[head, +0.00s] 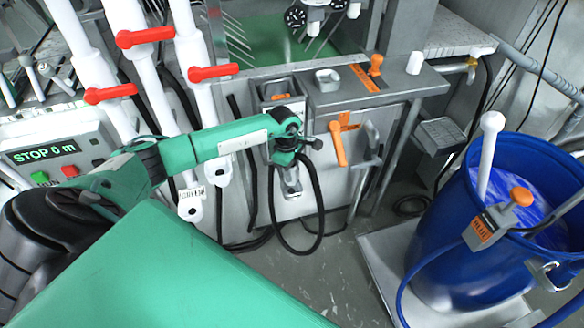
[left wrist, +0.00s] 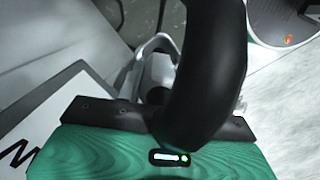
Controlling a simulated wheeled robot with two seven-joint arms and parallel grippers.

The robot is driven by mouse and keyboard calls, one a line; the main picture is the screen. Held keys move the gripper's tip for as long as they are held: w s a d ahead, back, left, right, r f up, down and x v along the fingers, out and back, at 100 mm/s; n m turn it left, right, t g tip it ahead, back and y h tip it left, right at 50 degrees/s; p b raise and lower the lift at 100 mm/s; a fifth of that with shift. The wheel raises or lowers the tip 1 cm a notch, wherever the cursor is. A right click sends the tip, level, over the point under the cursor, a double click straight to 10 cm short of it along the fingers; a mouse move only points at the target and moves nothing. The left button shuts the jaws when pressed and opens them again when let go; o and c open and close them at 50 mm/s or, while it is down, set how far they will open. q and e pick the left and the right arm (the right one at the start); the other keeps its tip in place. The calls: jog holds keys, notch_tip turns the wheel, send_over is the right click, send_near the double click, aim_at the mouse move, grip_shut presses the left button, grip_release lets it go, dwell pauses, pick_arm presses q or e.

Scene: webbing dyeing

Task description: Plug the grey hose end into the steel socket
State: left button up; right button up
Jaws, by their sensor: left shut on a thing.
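My left gripper (head: 285,158) is shut in front of the grey cabinet, at the end of my green arm. A black hose (head: 319,205) leaves the gripper and loops down towards the floor. In the left wrist view the hose (left wrist: 207,75) arches large across the middle, between the dark jaws. The grey hose end is mostly hidden by the gripper and hose. A steel fitting, seemingly the socket (head: 291,185), shows just below the gripper on the cabinet front. A grey metal part also shows behind the hose in the left wrist view (left wrist: 155,72). I cannot tell whether hose end and socket touch.
An orange-handled valve (head: 339,143) and a grey pipe stand just right of the gripper. White pipes with red levers (head: 213,72) rise to the left. A blue barrel (head: 455,230) with blue liquid stands at the right on a pale platform. Hoses lie on the floor below.

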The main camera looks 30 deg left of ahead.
pick_arm(q)
notch_tip(320, 180, down, 2)
jog(key=shift+b, duration=0.4)
jog(key=shift+f+b, duration=0.5)
jog(key=shift+f, duration=0.15)
jog(key=shift+f+b, duration=0.8)
jog(key=shift+f, duration=0.1)
pick_arm(e)
jog(key=w+f, duration=0.2)
jog(key=f, duration=0.1)
jog(key=shift+w+a, duration=0.2)
jog(key=shift+a, duration=0.2)
jog(key=shift+s+r, duration=0.1)
jog(key=shift+s, duration=0.05)
pick_arm(q)
jog(key=o, duration=1.2)
pick_arm(e)
jog(key=shift+s+d, duration=0.3)
jog(key=shift+d, duration=0.15)
